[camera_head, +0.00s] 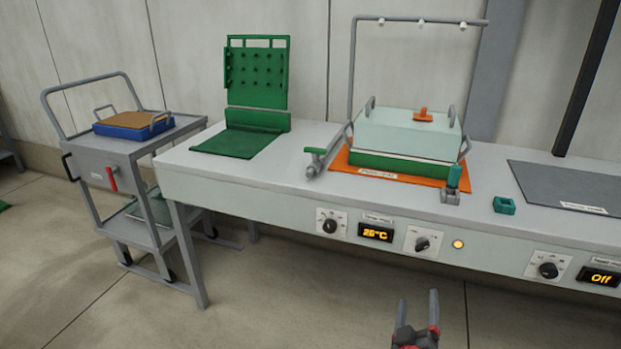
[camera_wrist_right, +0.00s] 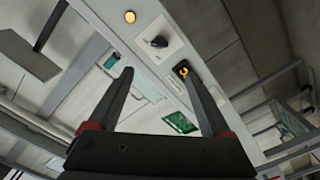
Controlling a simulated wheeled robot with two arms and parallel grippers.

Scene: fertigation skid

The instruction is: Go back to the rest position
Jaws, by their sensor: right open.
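My right gripper (camera_head: 418,318) is at the bottom of the head view, in front of and below the bench's front edge. Its two fingers are apart with nothing between them. In the right wrist view the same gripper (camera_wrist_right: 165,92) shows its fingers spread and empty, with the bench front and its knobs beyond them. My left gripper is not in the head view.
The long bench (camera_head: 270,190) carries a green pegged stand (camera_head: 257,75), a lidded box (camera_head: 405,135) on an orange mat (camera_head: 345,160), a small teal block (camera_head: 504,205) and a dark mat (camera_head: 570,185). A grey cart (camera_head: 125,150) with a blue tray (camera_head: 130,131) stands left. Floor in front is clear.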

